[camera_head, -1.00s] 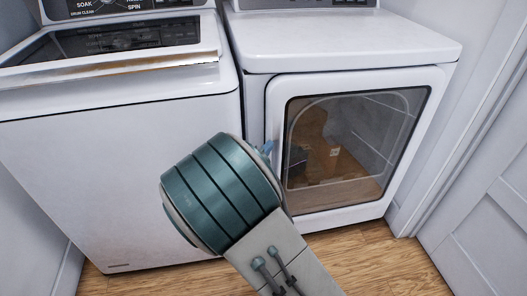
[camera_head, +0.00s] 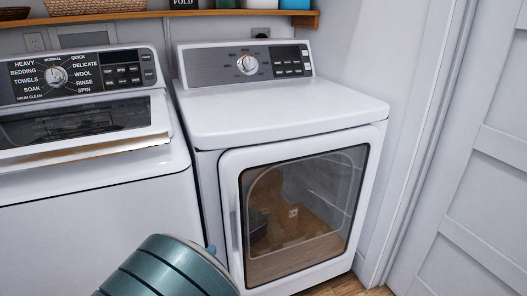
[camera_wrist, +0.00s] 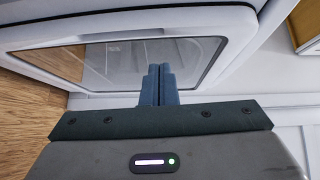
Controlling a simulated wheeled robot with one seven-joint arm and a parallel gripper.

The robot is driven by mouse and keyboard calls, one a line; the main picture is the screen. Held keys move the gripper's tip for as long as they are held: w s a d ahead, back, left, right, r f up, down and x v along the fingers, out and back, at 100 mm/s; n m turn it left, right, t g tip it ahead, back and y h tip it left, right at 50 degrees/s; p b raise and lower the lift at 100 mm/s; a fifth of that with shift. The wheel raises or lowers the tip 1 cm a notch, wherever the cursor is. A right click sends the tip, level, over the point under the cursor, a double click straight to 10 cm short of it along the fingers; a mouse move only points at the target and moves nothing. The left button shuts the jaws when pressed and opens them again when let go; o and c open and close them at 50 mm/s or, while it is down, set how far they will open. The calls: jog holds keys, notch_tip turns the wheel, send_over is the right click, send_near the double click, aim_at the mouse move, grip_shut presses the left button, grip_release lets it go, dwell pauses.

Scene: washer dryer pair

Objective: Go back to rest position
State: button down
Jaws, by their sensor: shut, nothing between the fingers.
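My gripper (camera_wrist: 159,84) shows in the wrist view with its two blue fingers pressed together and nothing between them. In that view it points at the front-loading dryer (camera_wrist: 230,25), whose glass door appears turned on its side. In the head view the dryer (camera_head: 285,105) stands at the right with its glass door (camera_head: 300,215) closed. My teal arm link is at the bottom of the head view, in front of the machines. A small blue bit of my gripper peeks out beside it, near the dryer door's left edge; the rest is hidden.
A top-loading washer (camera_head: 85,215) stands to the left of the dryer, its lid (camera_head: 80,125) down. A wooden shelf (camera_head: 220,14) with baskets and jars runs above. A white panelled door (camera_head: 470,190) and wall close off the right side. Little wooden floor (camera_head: 345,286) shows.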

jog(key=w+d+r+n+g+y+p, duration=0.45)
jog(key=w+r+p, duration=0.25)
jog(key=r, duration=0.3)
jog(key=s+d+r+n+g+y+p, duration=0.1)
jog(key=d+r+n+g+y+p, duration=0.1)
jog(key=d+r+n+p, duration=0.3)
jog(key=d+r+n+g+y+p, duration=0.1)
jog(key=r+n+p, duration=0.15)
jog(key=r, duration=0.35)
jog(key=s+d+r+n+g+h+p, duration=0.1)
jog(key=s+d+r+n+g+p, duration=0.2)
jog(key=s+d+r+p, duration=0.3)
jog(key=s+d+r+n+g+h+p, duration=0.2)
jog(key=s+d+r+n+g+p, duration=0.2)
jog(key=s+d, duration=0.9)
notch_tip(320, 180, up, 3)
jog(key=d+n+p, duration=0.1)
jog(key=d+p, duration=0.1)
jog(key=shift+s+d, duration=0.15)
jog(key=shift+d, duration=0.2)
jog(key=shift+a+r+h, duration=0.1)
jog(key=shift+a+h, duration=0.05)
jog(key=shift+h, duration=0.1)
